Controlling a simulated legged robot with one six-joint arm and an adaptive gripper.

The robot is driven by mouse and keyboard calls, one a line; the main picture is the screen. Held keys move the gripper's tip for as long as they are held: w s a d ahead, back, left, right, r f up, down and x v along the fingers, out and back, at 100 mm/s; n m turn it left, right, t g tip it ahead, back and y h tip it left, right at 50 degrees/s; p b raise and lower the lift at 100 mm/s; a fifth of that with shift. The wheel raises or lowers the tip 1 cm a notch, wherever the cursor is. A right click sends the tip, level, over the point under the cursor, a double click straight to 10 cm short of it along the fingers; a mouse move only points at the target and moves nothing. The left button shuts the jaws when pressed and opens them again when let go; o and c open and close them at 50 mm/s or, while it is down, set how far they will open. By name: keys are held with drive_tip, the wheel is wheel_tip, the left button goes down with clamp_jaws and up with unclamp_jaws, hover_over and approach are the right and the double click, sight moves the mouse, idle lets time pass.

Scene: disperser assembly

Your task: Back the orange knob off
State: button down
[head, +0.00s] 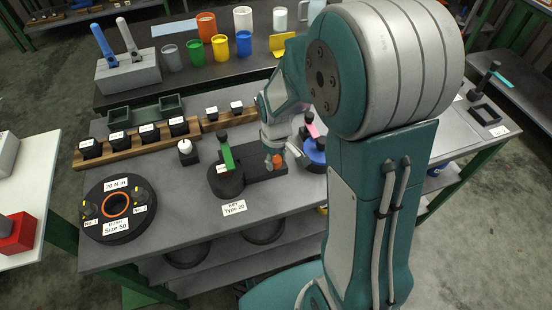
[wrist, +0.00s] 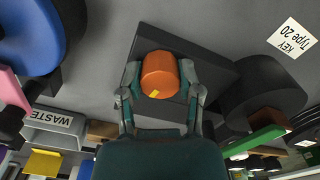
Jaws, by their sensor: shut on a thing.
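The orange knob (wrist: 159,76) sits between my gripper's two fingers in the wrist view, with a small yellow mark on its face. My gripper (wrist: 160,82) is shut on it, one finger on each side. The knob is over a dark block or plate (wrist: 150,40) on the table. In the head view the knob (head: 277,161) shows small and orange beneath my gripper (head: 275,150), at the right part of the dark base (head: 262,170). Whether the knob is seated or lifted cannot be told.
A black round part with a green lever (head: 228,158) stands left of the knob, behind the "KEY Type 20" label (head: 234,208). A blue round part (head: 314,152) is close on the right. A large black disc (head: 92,222) lies at the left. The table front is mostly clear.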

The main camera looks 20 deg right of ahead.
drive_tip(key=shift+w, duration=0.1)
drive_tip(key=shift+c, duration=1.3)
unclamp_jaws()
drive_tip(key=shift+a, duration=0.1)
wheel_tip(320, 180, up, 12)
drive_tip(key=s+r+m+t, duration=0.2)
drive_tip(key=s+r, duration=0.2)
drive_tip(key=s, duration=0.3)
drive_tip(key=s+r+m+t, duration=0.3)
drive_tip(key=s+r, duration=0.2)
drive_tip(key=s, duration=0.3)
drive_tip(key=shift+t, duration=0.3)
